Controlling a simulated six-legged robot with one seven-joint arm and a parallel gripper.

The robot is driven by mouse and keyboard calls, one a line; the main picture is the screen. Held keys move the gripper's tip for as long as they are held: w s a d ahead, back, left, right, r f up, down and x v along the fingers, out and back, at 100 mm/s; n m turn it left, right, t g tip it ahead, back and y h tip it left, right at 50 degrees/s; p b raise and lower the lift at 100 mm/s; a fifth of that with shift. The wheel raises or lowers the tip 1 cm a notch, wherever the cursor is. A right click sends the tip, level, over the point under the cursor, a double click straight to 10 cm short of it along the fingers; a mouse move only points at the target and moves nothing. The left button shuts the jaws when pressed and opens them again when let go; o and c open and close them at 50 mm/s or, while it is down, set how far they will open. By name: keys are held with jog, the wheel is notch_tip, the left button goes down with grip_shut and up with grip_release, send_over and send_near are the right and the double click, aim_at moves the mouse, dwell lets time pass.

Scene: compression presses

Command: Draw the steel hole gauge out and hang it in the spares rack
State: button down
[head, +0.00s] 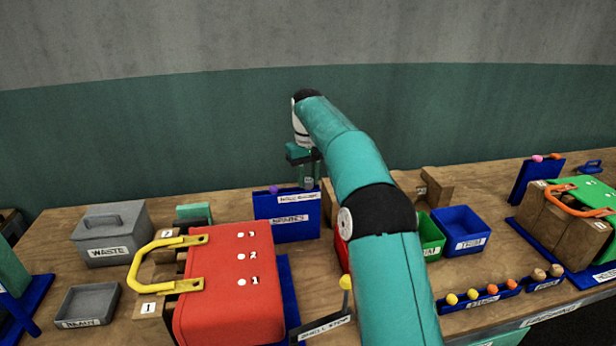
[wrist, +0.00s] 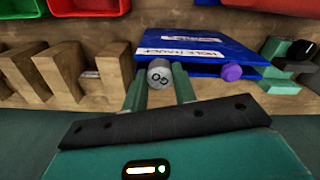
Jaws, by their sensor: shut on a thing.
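My gripper (wrist: 160,84) is shut on the hole gauge (wrist: 160,73), a grey cylinder whose end face is marked GO. In the head view my gripper (head: 308,172) is at the upper right edge of a blue board (head: 285,228) with white labels; one label appears to read HOLE GAUGE. The gauge (head: 308,184) shows below the fingers there. Its far end is hidden, so I cannot tell whether it is still seated in the board. A purple knob (wrist: 231,72) stands beside it on the same board. I cannot identify the spares rack by its label.
A red press block (head: 230,290) with a yellow handle stands front left, near a grey WASTE box (head: 112,235). Blue (head: 460,232) and green (head: 430,238) bins and wooden blocks (head: 436,188) stand right of my arm. Another blue board (head: 537,178) with small knobs is farther right.

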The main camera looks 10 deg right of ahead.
jog(key=c, duration=1)
grip_release()
jog(key=shift+c, duration=0.2)
notch_tip(320, 180, up, 7)
jog(key=shift+w+f, duration=0.1)
jog(key=shift+f, duration=0.05)
jog(key=shift+r, duration=0.6)
jog(key=s+a+r+t, duration=0.1)
jog(key=s+r, duration=0.2)
jog(key=s, duration=0.4)
jog(key=s+r+m+t, duration=0.1)
jog(key=s+r, duration=0.2)
jog(key=s, duration=0.3)
jog(key=s+a+r+t, duration=0.1)
jog(key=s+r, duration=0.2)
jog(key=s, duration=0.4)
jog(key=s+d+f+m+t, duration=0.1)
jog(key=s+f, duration=0.6)
jog(key=s, duration=0.4)
jog(key=s+d+f+m+t, duration=0.1)
jog(key=s+f, duration=0.6)
jog(key=s, duration=0.5)
jog(key=shift+s+f+t, duration=0.15)
jog(key=shift+f+t, duration=0.1)
jog(key=shift+t, duration=0.05)
